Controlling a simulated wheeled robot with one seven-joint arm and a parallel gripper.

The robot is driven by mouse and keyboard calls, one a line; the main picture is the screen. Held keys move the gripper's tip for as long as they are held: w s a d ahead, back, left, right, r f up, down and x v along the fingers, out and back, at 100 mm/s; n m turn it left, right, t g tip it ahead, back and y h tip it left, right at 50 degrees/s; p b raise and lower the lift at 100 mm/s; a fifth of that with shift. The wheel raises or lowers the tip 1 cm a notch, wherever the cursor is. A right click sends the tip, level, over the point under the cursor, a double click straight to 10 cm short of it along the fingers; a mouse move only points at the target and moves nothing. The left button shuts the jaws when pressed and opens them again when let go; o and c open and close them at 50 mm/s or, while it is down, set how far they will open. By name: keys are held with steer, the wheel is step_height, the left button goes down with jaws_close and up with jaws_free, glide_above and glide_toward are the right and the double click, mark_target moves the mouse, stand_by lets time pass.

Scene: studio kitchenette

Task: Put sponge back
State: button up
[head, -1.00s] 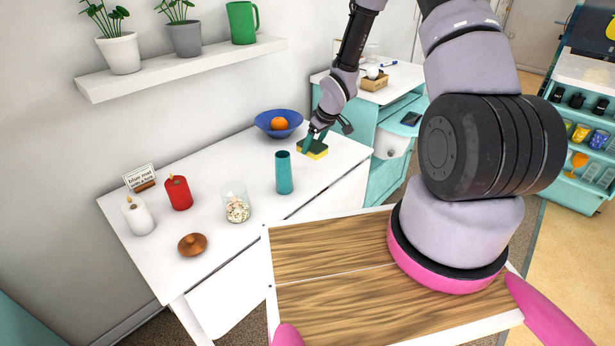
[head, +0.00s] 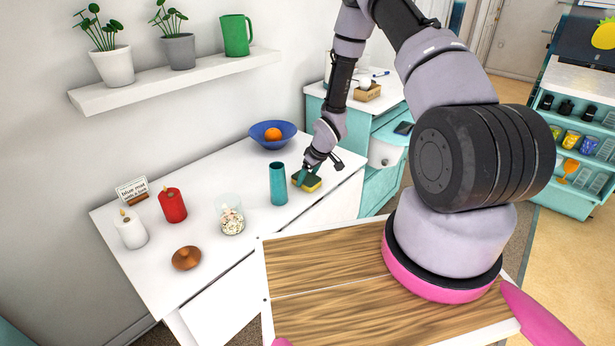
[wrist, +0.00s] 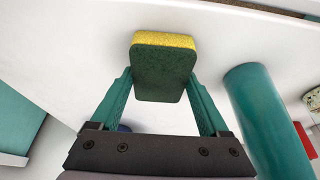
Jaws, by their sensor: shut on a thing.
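The sponge (head: 308,184), yellow with a dark green scouring side, is at the right part of the white counter (head: 330,212). My gripper (head: 304,176) is shut on it, with teal fingers on either side. In the wrist view the sponge (wrist: 163,70) sits between the two fingertips of my gripper (wrist: 162,82), its green face toward the camera. I cannot tell whether the sponge touches the counter or is just above it.
A teal cylinder (head: 278,184) stands close left of the sponge. A blue bowl (head: 273,134) with an orange (head: 273,134) is behind.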

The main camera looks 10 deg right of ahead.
steer(key=o, duration=1.3)
steer(key=s+d+r+m+t+h, duration=0.1)
steer(key=s+d+r+m, duration=0.15)
steer(key=r, duration=1.05)
steer(key=s+d+r+m+h, duration=0.1)
steer(key=s+d+r, duration=0.25)
steer(key=r, duration=0.85)
steer(key=s+d+r+m+t+h, duration=0.1)
steer(key=s+d+r+m, duration=0.15)
steer(key=r, duration=1.05)
steer(key=s+a+r+m+y, duration=0.1)
steer(key=s+r, duration=0.4)
steer(key=s, duration=0.2)
steer(key=s+a+r+m+t, duration=0.1)
steer(key=s+r+m, duration=0.1)
steer(key=s+r, duration=0.3)
steer(key=s+a+r+m+y, duration=0.1)
steer(key=s+r+m, duration=0.1)
steer(key=s+r, duration=0.3)
steer(key=shift+s+r+y, duration=0.15)
steer(key=shift+s+r, duration=0.05)
steer(key=shift+s, duration=0.85)
steer(key=shift+s+r+y, duration=0.15)
steer(key=shift+s, duration=0.85)
steer(key=shift+t, duration=0.3)
